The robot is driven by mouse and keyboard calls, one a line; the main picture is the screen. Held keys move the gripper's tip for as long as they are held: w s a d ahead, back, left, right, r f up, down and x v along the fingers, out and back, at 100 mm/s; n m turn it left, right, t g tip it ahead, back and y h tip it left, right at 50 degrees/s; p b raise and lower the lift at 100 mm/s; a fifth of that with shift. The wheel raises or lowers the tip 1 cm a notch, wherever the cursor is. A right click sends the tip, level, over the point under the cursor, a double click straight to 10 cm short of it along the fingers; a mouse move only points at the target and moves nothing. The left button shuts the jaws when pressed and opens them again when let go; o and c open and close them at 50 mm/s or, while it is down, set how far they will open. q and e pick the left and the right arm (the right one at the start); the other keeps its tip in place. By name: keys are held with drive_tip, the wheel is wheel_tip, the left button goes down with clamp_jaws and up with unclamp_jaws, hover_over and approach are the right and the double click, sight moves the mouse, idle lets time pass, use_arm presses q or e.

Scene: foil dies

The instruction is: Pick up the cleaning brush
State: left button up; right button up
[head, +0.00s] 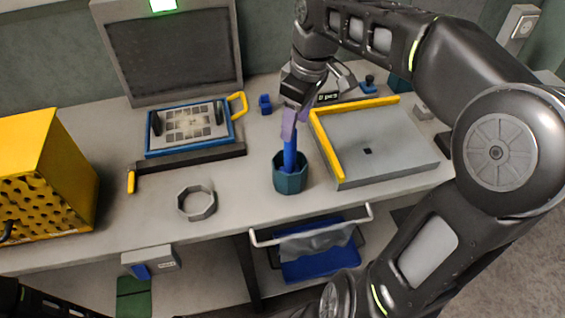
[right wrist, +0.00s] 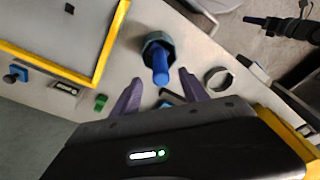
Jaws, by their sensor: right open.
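The cleaning brush (head: 290,152) stands with its blue handle up in a teal octagonal cup (head: 290,182) near the table's front edge; its lower end is hidden in the cup. My right gripper (head: 289,128) is at the top of the handle, pointing down. In the right wrist view, its purple fingers (right wrist: 160,78) are apart, and the blue handle (right wrist: 160,72) shows between or just beyond their tips. Contact cannot be told.
A grey tray with a yellow edge (head: 325,145) lies right of the cup. A grey octagonal ring (head: 196,203) lies to the left. A blue-framed plate (head: 165,152) is behind it. A yellow perforated box (head: 45,175) stands far left. The table between ring and cup is clear.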

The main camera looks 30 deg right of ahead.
sight(288, 145)
drive_tip(key=shift+w+f, duration=0.3)
drive_tip(key=shift+f, duration=0.2)
drive_tip(key=shift+r, duration=0.1)
drive_tip(key=shift+s, duration=0.1)
drive_tip(key=shift+w+a+f, duration=0.1)
drive_tip(key=shift+w+f, duration=0.1)
drive_tip(key=shift+f, duration=1.1)
drive_tip(key=shift+w+a+f+p, duration=0.1)
drive_tip(key=shift+f+p, duration=0.05)
drive_tip(key=shift+f, duration=0.7)
drive_tip(key=shift+w+a+f+p, duration=0.1)
drive_tip(key=shift+w+f, duration=0.05)
drive_tip(key=shift+f, duration=0.75)
drive_tip(key=shift+w+a+f+p, duration=0.1)
drive_tip(key=shift+f+p, duration=0.05)
drive_tip(key=shift+f, duration=0.7)
drive_tip(key=shift+c, duration=0.5)
clamp_jaws()
